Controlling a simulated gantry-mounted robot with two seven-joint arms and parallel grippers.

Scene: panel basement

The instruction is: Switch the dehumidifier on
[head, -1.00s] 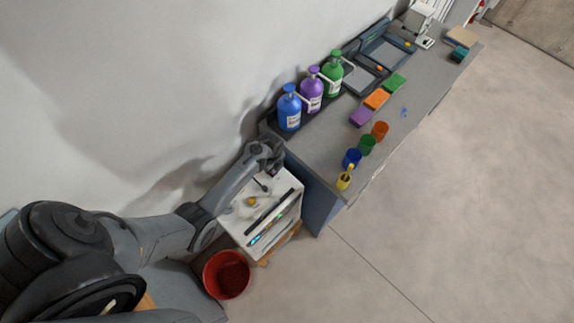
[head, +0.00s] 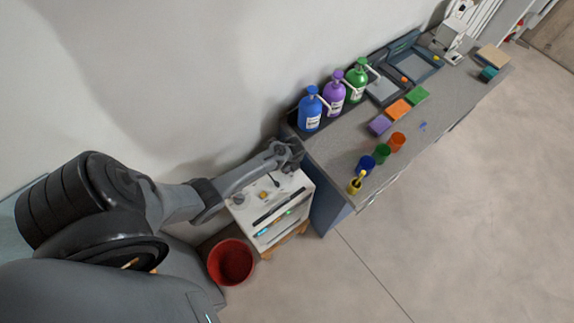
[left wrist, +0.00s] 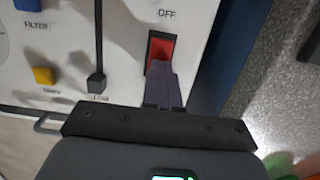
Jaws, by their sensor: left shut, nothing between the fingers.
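The dehumidifier is a white box (head: 256,217) on a wooden base, left of the bench in the head view. In the left wrist view, its panel (left wrist: 124,45) carries a red rocker switch (left wrist: 159,48) in a black frame, with "OFF" printed above it. My left gripper (left wrist: 159,68) is shut and empty. Its fingertips overlap the lower part of the rocker, hiding that part; I cannot tell whether they touch it. In the head view, my left gripper (head: 291,158) is over the box's back right corner. My right gripper is not in view.
Beside the switch are a black slider (left wrist: 96,80) marked "LOW", a yellow knob (left wrist: 44,75) and a blue control (left wrist: 28,4).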

